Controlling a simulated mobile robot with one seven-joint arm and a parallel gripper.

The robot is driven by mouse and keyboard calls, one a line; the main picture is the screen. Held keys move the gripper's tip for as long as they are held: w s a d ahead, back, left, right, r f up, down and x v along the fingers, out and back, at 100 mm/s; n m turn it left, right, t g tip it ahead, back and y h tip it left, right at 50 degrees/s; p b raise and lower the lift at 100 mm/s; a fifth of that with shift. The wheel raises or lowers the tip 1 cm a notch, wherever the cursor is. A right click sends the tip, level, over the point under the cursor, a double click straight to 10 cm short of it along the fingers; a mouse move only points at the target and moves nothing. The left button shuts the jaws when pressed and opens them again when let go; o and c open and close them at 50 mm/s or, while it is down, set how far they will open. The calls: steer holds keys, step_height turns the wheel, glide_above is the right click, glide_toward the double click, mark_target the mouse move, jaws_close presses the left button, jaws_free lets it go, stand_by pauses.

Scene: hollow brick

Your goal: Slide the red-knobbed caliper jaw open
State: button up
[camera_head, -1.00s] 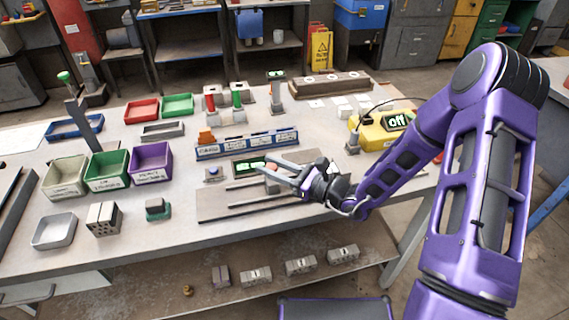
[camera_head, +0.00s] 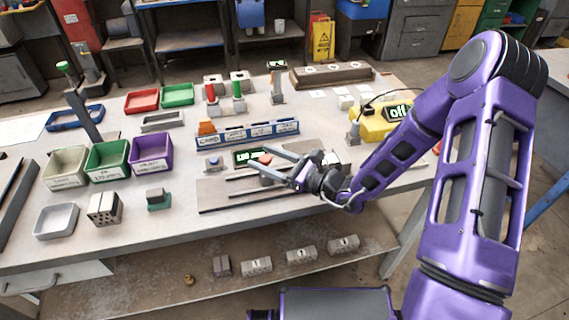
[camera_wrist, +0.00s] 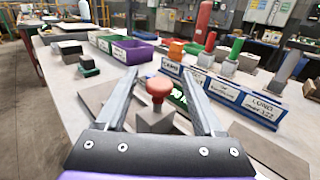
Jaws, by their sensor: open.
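The red knob (camera_wrist: 158,88) sits on a grey block, the caliper jaw (camera_wrist: 155,121), in the wrist view. It lies between the two spread fingers of my gripper (camera_wrist: 168,84), with a gap showing on both sides. In the head view my open gripper (camera_head: 272,166) reaches left over the caliper's base plate (camera_head: 215,195), and the red knob (camera_head: 265,159) shows between the fingers. The caliper's rails (camera_head: 247,192) run along the plate. A green-lit display (camera_head: 243,156) stands behind, partly covered by a finger. Contact between fingers and jaw is not visible.
A blue labelled rack (camera_head: 247,134) stands close behind the caliper. A yellow box (camera_head: 372,125) with an "off" display is to the right. Labelled bins (camera_head: 108,158) and a holed brick (camera_head: 104,209) are on the left. The table front before the plate is clear.

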steer(key=v, duration=1.7)
